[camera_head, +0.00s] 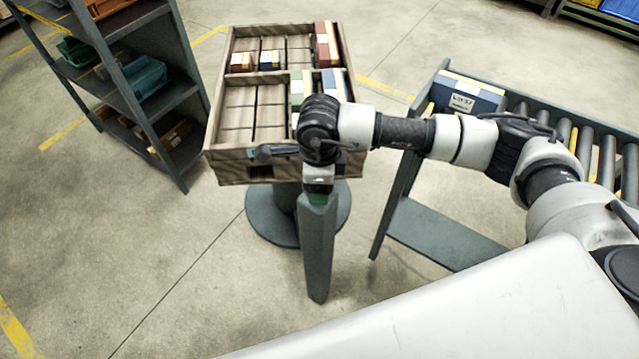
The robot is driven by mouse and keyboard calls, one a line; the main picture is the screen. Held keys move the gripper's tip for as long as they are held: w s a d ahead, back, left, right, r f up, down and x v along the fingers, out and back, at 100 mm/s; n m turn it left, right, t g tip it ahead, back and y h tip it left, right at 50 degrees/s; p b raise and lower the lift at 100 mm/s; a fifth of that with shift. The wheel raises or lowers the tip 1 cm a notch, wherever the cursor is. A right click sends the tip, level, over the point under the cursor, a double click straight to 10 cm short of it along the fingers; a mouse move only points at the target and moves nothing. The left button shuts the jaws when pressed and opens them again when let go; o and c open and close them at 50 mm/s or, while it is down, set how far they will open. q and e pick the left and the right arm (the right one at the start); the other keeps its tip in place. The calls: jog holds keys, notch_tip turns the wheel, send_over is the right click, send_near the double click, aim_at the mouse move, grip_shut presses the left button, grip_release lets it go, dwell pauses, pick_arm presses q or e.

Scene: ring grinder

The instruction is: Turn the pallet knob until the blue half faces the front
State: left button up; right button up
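A wooden pallet (230,168) with divided compartments stands on a round dark pedestal (272,225). A grey post (318,250) rises in front of it, with a small green part (318,199) at its top. The wrist of my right arm hangs over the post top. My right gripper (318,187) points down at this green part; whether it touches it, and whether its fingers are open, I cannot tell. The knob's halves are not clearly visible; I make out no blue half. My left gripper is not in view.
Small boxes stand in several pallet compartments. A shelf rack (150,105) with bins stands at the left. A roller conveyor (420,110) carrying a blue and cream box (465,98) stands at the right. The floor at front left is clear.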

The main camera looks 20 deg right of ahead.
jog(key=m+b, duration=0.1)
jog(key=m, duration=0.2)
jog(key=shift+m, duration=0.4)
jog(key=m+b, duration=0.1)
jog(key=m, duration=0.2)
jog(key=shift+m, duration=0.3)
jog(key=m+b, duration=0.1)
jog(key=m, duration=0.2)
jog(key=shift+a+m, duration=0.1)
jog(key=shift+m, duration=0.2)
jog(key=shift+r+m, duration=0.1)
jog(key=shift+m, duration=1.8)
jog(key=o, duration=0.9)
jog(key=shift+s+a, duration=0.1)
jog(key=shift+o, duration=0.2)
notch_tip(320, 180, up, 11)
jog(key=shift+f, duration=0.15)
